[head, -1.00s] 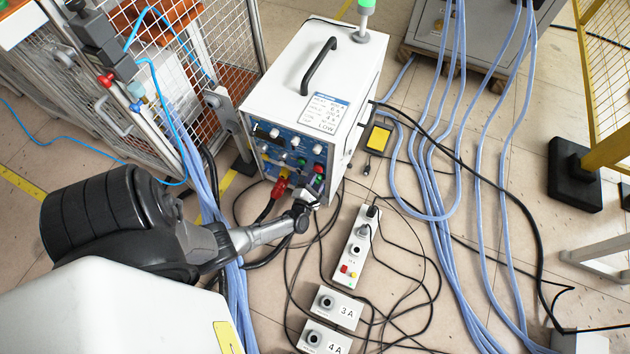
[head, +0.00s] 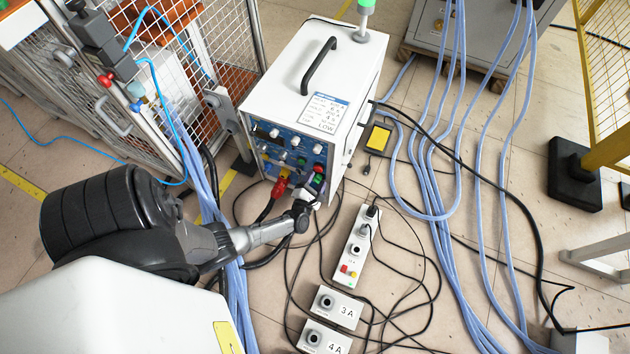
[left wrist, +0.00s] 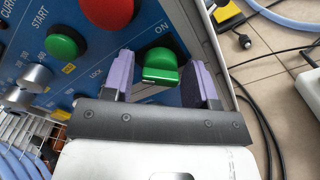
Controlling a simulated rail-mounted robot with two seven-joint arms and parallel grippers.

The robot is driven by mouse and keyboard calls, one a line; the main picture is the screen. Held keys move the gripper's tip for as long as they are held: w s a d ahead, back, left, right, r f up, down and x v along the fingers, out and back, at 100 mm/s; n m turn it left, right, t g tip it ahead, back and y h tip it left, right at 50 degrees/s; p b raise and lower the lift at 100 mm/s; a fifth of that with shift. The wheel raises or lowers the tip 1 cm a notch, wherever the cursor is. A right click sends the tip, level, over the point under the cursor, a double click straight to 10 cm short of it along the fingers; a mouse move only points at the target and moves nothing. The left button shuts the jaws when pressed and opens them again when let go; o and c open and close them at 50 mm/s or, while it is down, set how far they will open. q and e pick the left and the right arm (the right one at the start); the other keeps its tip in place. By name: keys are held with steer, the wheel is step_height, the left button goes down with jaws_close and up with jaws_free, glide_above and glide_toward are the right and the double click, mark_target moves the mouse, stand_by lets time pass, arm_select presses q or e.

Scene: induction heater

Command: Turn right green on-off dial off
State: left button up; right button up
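The green on-off dial (left wrist: 160,68) sits on the blue front panel of the white induction heater (head: 316,80), beside the word ON. In the left wrist view it lies between the two purple finger pads of my left gripper (left wrist: 161,78). The fingers are apart, one on each side of the dial, with a narrow gap seeming to show on each side. I cannot tell whether either pad touches it. In the head view my left gripper (head: 308,200) is at the lower right of the front panel and partly covers it. My right gripper is not in view.
A green start button (left wrist: 62,47) and a large red button (left wrist: 106,12) are left of the dial. Red connectors (head: 280,186) with black cables are beside my gripper. A power strip (head: 357,245) and cables lie on the floor at right.

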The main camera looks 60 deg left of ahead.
arm_select(q)
steer(key=shift+o, duration=0.5)
steer(key=shift+s+d, duration=0.15)
steer(key=shift+s, duration=0.1)
steer(key=p+v, duration=0.4)
steer(key=v, duration=0.9)
steer(key=shift+s, duration=0.15)
